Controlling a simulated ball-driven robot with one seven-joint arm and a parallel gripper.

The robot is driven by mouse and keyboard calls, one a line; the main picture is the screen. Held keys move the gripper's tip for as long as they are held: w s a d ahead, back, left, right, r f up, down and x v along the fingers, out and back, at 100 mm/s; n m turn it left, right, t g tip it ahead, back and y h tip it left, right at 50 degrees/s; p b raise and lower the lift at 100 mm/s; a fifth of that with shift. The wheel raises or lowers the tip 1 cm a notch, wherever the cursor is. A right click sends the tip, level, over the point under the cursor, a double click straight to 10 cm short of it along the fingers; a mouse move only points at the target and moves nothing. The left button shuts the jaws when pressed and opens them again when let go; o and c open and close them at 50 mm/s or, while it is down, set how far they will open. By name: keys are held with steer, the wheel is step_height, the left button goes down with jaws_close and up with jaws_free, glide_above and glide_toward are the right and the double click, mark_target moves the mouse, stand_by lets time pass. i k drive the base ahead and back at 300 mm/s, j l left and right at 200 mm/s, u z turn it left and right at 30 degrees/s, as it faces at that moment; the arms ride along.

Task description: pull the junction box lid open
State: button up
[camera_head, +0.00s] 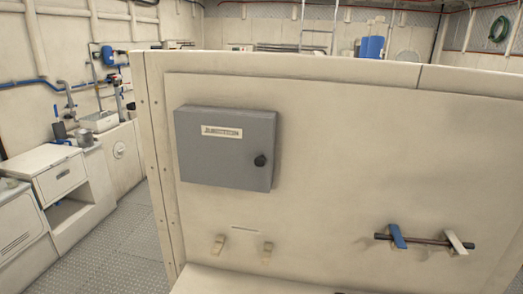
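The junction box (226,148) is a grey box on the cream panel, left of the picture's middle. Its lid (220,160) looks shut and carries a small label plate (222,131) near the top.
The cream panel (340,150) fills the middle and right. Two small cream hooks (242,248) sit below the box. A bar with blue and white handles (425,240) sticks out at lower right. Patterned floor (120,250) lies open at left, beside a white cabinet (50,180).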

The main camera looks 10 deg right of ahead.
mark_target(221, 149)
steer(key=i+l, duration=0.2)
steer(key=i, duration=0.2)
steer(key=i+l, duration=0.15)
steer(key=i, duration=0.25)
